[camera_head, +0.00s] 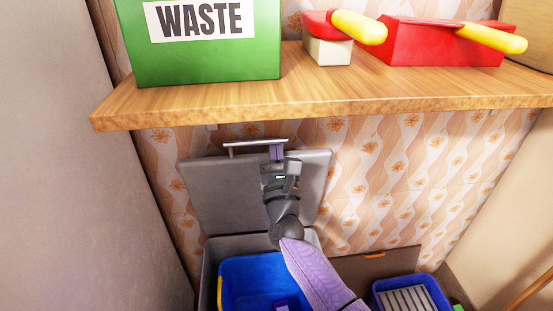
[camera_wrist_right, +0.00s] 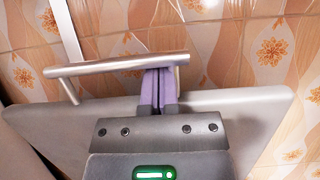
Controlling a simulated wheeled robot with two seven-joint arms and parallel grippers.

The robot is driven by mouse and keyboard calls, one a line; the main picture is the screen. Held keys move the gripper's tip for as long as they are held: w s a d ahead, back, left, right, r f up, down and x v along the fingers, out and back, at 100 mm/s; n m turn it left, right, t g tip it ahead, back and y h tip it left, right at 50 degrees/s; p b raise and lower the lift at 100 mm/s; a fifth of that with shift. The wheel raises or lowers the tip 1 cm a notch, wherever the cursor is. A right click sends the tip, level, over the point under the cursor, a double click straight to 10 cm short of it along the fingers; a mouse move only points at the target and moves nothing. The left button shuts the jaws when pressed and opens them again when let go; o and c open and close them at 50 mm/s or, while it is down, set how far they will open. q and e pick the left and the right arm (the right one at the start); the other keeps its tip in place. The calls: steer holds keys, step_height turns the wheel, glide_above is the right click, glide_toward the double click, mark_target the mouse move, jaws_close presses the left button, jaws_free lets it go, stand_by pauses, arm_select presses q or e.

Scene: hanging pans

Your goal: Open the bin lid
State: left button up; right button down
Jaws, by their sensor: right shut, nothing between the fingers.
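The grey bin lid (camera_head: 215,195) stands raised, leaning back near the patterned wall in the head view. Its bar handle (camera_head: 245,143) is at the lid's top edge. The grey bin (camera_head: 210,252) below is open, with a blue container (camera_head: 245,280) inside. My right gripper (camera_head: 277,152) is at the handle, in front of the lid. In the right wrist view, its purple fingers (camera_wrist_right: 157,88) are shut together with nothing between them, close by the handle bar (camera_wrist_right: 130,64). I cannot tell whether they touch it. The lid (camera_wrist_right: 235,105) also shows there. My left gripper is not in view.
A wooden shelf (camera_head: 330,93) overhangs the bin, carrying a green WASTE box (camera_head: 205,60) and red items with yellow handles (camera_head: 440,42). A second, smaller blue container (camera_head: 410,290) stands at lower right. A grey wall or panel (camera_head: 60,160) is at left.

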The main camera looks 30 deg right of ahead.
arm_select(q)
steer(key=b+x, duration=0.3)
steer(key=b, duration=0.1)
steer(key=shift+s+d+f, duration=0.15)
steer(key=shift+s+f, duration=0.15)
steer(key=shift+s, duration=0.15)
arm_select(e)
steer(key=shift+t+h, duration=0.4)
steer(key=shift+t, duration=0.5)
steer(key=s, duration=0.1)
steer(key=s+a+f, duration=0.1)
steer(key=s, duration=0.1)
steer(key=s+a, duration=0.1)
steer(key=s, duration=0.1)
steer(key=shift+a+f, duration=0.15)
steer(key=shift+a, duration=0.05)
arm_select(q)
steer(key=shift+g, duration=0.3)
